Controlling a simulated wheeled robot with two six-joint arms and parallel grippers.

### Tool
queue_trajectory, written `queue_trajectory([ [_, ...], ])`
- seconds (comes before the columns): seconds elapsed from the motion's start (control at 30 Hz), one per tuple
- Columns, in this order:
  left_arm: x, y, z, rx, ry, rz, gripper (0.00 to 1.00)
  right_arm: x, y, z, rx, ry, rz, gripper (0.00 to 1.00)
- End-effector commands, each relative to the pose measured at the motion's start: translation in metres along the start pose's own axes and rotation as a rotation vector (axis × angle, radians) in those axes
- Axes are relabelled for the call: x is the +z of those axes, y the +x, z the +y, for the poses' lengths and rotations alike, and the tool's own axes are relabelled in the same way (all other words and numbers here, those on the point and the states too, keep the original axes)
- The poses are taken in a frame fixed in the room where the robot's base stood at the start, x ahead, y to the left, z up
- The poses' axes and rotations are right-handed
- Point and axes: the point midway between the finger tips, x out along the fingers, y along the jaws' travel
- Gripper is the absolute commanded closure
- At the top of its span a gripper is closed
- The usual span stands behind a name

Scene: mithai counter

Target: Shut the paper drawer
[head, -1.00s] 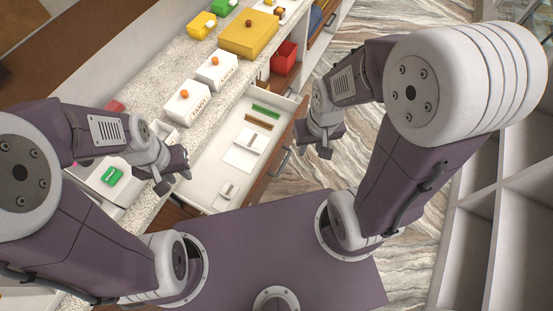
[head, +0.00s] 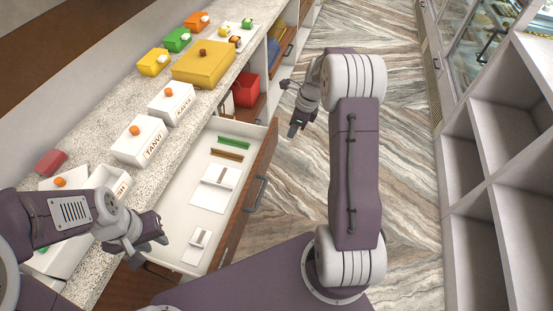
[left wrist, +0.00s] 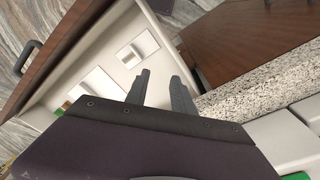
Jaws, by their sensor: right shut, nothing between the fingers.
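The paper drawer (head: 205,155) stands pulled out from the counter, with a white inside and a brown wooden front (head: 262,160). A dark bar handle (head: 255,194) is on that front. In it lie a green strip (head: 234,142), a brown strip (head: 227,155) and white paper pieces (head: 211,193). The drawer also shows in the left wrist view (left wrist: 112,42). My right gripper (head: 293,130) is shut and empty, above the floor outside the drawer front, near its far end. My left gripper (head: 155,240) is open and empty at the drawer's near end; its fingers (left wrist: 162,90) stand apart.
The speckled counter (head: 100,135) carries white boxes with orange knobs (head: 139,140), a yellow box (head: 203,64) and small coloured boxes. A red bin (head: 246,87) sits in an opening beyond the drawer. The marble floor (head: 300,180) outside the drawer is clear; shelves (head: 500,170) stand at right.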

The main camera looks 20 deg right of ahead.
Motion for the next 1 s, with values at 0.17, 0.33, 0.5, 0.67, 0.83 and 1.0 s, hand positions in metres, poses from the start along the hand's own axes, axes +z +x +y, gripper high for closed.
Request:
queue_trajectory([
  [0.17, 0.0, 0.004, 0.0, 0.0, 0.0, 0.002, 0.7, -0.012, 0.005, -0.003, 0.002, 0.023, 0.003, 1.0],
  [0.33, 0.0, 0.005, 0.0, 0.0, 0.0, 0.002, 0.7, -0.011, 0.02, -0.002, 0.005, 0.02, 0.004, 1.0],
  [0.5, 0.001, 0.009, 0.0, 0.0, 0.0, 0.002, 0.7, -0.012, 0.057, -0.001, 0.006, 0.018, 0.006, 1.0],
  [0.67, 0.001, 0.013, 0.0, 0.0, 0.0, 0.001, 0.7, -0.012, 0.092, -0.001, 0.005, 0.018, 0.006, 1.0],
  [0.83, 0.001, 0.01, 0.0, 0.0, 0.0, 0.001, 0.7, 0.006, 0.108, -0.002, 0.0, 0.013, 0.004, 1.0],
  [1.0, 0.001, 0.009, 0.0, 0.0, 0.0, 0.001, 0.7, 0.023, 0.113, -0.002, 0.001, 0.015, 0.004, 1.0],
])
